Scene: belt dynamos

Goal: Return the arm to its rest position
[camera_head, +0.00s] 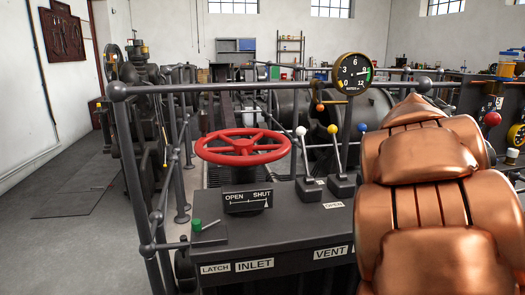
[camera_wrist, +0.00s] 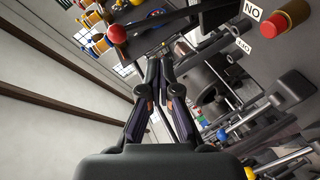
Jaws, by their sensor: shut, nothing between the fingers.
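My arm (camera_head: 430,200) shows as copper-coloured links filling the right side of the head view. It hides part of the console and machinery behind it. My gripper is outside the head view. In the wrist view my gripper (camera_wrist: 160,72) is shut, its two dark fingers together with nothing between them. The wrist view is tilted. A red ball knob (camera_wrist: 116,33) on a dark lever shows at the upper left of the fingers, and I cannot tell how far off it is.
A console (camera_head: 300,235) holds a red handwheel (camera_head: 243,147), levers with white (camera_head: 301,131) and yellow knobs (camera_head: 332,129), and a gauge (camera_head: 353,73). A dark railing (camera_head: 220,88) runs behind it. Open floor (camera_head: 80,235) lies at the left. A red-capped post (camera_wrist: 291,12) shows in the wrist view.

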